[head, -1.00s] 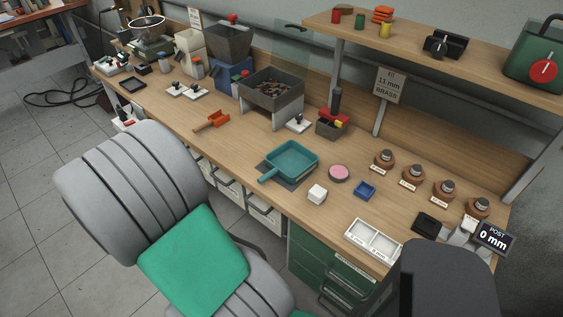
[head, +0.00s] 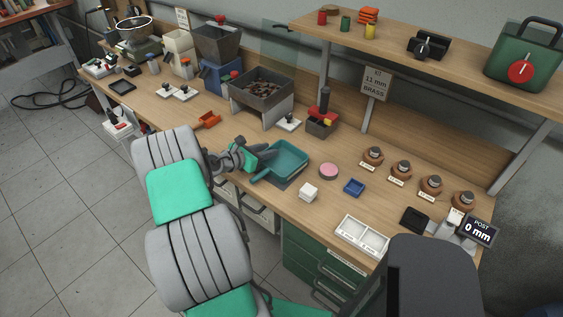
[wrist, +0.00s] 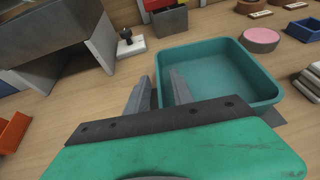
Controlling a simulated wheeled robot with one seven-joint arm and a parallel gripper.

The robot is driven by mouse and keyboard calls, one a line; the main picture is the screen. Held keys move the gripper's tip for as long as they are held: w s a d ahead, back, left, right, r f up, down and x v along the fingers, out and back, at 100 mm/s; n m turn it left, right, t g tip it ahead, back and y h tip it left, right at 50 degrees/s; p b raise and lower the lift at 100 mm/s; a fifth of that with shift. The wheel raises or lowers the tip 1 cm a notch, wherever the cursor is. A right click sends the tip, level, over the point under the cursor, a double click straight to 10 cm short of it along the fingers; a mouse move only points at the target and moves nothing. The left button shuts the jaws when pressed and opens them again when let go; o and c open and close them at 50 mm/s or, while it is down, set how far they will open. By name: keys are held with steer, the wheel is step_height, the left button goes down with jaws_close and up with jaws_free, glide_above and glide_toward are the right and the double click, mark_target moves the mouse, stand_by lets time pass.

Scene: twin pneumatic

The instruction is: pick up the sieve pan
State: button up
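The sieve pan (head: 290,158) is a teal, square, shallow pan with a short handle toward the front left. It rests on a dark mat (head: 284,183) on the bench. My gripper (head: 267,153) is at the pan's left side. In the wrist view the pan (wrist: 225,70) fills the upper right, and my gripper (wrist: 159,85) shows two separated fingers with a gap between them. One finger is left of the pan's left wall and the other appears over its inside. I cannot tell whether either finger touches it. The handle is out of the wrist view.
A grey hopper tray on legs (head: 262,89) stands behind, and an orange scoop (head: 208,120) lies to the left.

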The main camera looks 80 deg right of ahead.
steer(key=shift+s+d+f, duration=0.15)
steer(key=shift+d+f, duration=0.05)
steer(key=shift+d, duration=0.2)
steer(key=shift+c, duration=0.6)
jaws_close()
stand_by(0.5)
